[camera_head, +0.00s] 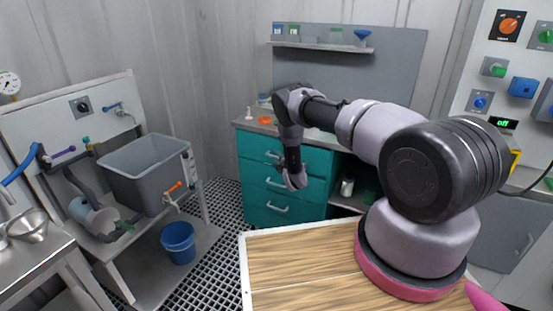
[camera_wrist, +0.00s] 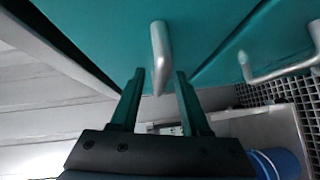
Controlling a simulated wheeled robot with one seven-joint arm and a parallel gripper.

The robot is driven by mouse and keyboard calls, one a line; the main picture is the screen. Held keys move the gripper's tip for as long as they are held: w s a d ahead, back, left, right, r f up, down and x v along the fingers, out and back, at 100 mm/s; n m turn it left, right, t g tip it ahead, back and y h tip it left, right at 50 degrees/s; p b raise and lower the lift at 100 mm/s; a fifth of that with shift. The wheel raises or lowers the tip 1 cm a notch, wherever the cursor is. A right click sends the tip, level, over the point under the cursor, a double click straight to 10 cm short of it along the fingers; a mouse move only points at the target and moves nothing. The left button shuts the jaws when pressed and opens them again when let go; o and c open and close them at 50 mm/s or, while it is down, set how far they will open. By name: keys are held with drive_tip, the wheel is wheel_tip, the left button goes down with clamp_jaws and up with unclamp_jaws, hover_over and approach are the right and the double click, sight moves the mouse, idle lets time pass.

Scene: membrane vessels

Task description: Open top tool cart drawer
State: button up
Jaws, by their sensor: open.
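The tool cart is a teal drawer unit with metal bar handles. Its top drawer (camera_head: 253,146) looks shut in the head view, and its handle (camera_head: 273,155) shows left of my forearm. My gripper (camera_head: 295,182) hangs in front of the cart, its fingers pointing at the drawers. In the wrist view, my gripper (camera_wrist: 159,78) is open, with one finger on each side of a bar handle (camera_wrist: 160,45), which appears to be the top drawer's. Whether either finger touches the bar I cannot tell. Another drawer handle (camera_wrist: 282,70) is off to the right.
Below are the middle drawer handle (camera_head: 275,183) and bottom drawer handle (camera_head: 277,207). A grey tank (camera_head: 148,172) on a stand and a blue bucket (camera_head: 178,241) are at left. A wooden-topped table (camera_head: 300,265) is in front. Grated floor lies between.

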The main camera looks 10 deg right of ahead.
drive_tip(key=shift+w, duration=0.15)
clamp_jaws()
idle(1.4)
